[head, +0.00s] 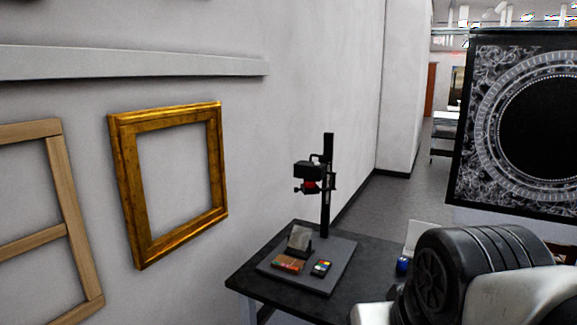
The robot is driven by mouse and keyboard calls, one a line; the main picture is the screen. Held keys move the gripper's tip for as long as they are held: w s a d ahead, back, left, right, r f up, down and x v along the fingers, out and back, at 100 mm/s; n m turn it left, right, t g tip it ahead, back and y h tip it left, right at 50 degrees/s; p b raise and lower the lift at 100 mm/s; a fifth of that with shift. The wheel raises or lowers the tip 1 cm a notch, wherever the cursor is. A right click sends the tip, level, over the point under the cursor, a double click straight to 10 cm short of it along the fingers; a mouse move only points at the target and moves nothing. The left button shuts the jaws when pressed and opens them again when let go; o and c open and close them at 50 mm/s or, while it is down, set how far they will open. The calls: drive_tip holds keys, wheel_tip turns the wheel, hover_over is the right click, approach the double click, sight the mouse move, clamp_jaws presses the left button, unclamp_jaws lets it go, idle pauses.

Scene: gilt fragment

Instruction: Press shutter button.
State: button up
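A copy stand with a black column (327,185) stands on a dark table (375,268). A dark camera-like device (309,171) with a red part is mounted on the column above the grey baseboard (318,277). On the baseboard are a grey tilted piece (299,240), a reddish-brown block (288,264) with small green and red marks, and a small dark item (321,268) with coloured squares. I cannot tell which part is the shutter button; it is too small or hidden. My gripper is not in view; only my arm shows at the lower right.
A gilt frame (134,190) and a wooden frame (66,190) hang on the left wall, below a pale ledge (130,63). A dark ornate panel (470,130) stands at the right. A small blue object (402,265) is on the table near my arm. Grey floor (395,205) lies open behind.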

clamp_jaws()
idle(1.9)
